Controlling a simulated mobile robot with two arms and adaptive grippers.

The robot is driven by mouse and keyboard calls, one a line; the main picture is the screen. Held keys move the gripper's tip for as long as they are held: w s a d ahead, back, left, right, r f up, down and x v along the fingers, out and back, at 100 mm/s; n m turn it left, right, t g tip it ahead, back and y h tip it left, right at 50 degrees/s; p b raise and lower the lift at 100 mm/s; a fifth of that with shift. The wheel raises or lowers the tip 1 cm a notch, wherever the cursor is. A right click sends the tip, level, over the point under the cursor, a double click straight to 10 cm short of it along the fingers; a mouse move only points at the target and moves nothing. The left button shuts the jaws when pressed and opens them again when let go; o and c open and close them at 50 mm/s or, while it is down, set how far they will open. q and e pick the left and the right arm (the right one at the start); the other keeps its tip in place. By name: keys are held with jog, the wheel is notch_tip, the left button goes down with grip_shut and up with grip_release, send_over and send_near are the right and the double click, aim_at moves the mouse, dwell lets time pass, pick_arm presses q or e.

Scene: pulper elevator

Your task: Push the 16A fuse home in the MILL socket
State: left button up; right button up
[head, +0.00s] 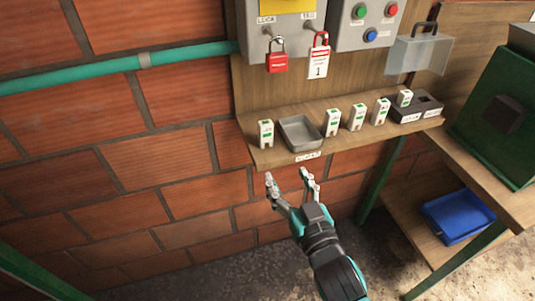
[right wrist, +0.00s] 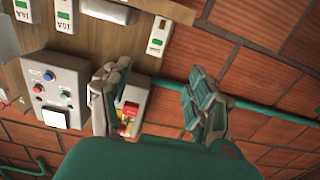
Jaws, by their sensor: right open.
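A dark socket block (head: 402,113) stands at the right end of the wooden shelf. A white fuse (head: 404,98) with a green mark stands in its left socket; its rating and how deep it sits cannot be told. The right socket looks empty, and the socket labels are too small to read. Several similar fuses stand on the shelf, one (head: 265,133) left of the tray. Two (right wrist: 63,14) at the top left of the right wrist view appear marked 16A. My right gripper (head: 288,176) is open and empty, in front of and below the shelf, left of the block.
A grey metal tray (head: 302,132) sits on the shelf (head: 265,158). Above hang a red padlock (head: 277,63), a tag (head: 318,63) and a button box (head: 368,25). A clear cover (head: 419,55) hangs above the block. A green machine (head: 500,120) and blue bin (head: 457,215) are right.

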jog(key=r, duration=0.2)
jog(key=p, duration=0.2)
send_near(267, 128)
jog(key=x, duration=0.5)
jog(key=shift+w+a+p, duration=0.3)
jog(key=shift+p, duration=0.1)
jog(key=shift+w+a, duration=0.1)
jog(key=shift+w, duration=0.4)
jog(key=p+x, duration=0.1)
jog(key=x, duration=0.3)
jog(key=shift+w+f+p, duration=0.1)
jog(key=shift+w+p, duration=0.2)
jog(key=shift+p, duration=0.05)
jog(key=shift+s, duration=0.1)
jog(key=shift+c, duration=1)
pick_arm(q)
jog(key=r, duration=0.2)
jog(key=w+r, duration=0.1)
jog(key=r, duration=0.1)
jog(key=shift+d+r, duration=0.2)
pick_arm(e)
grip_shut()
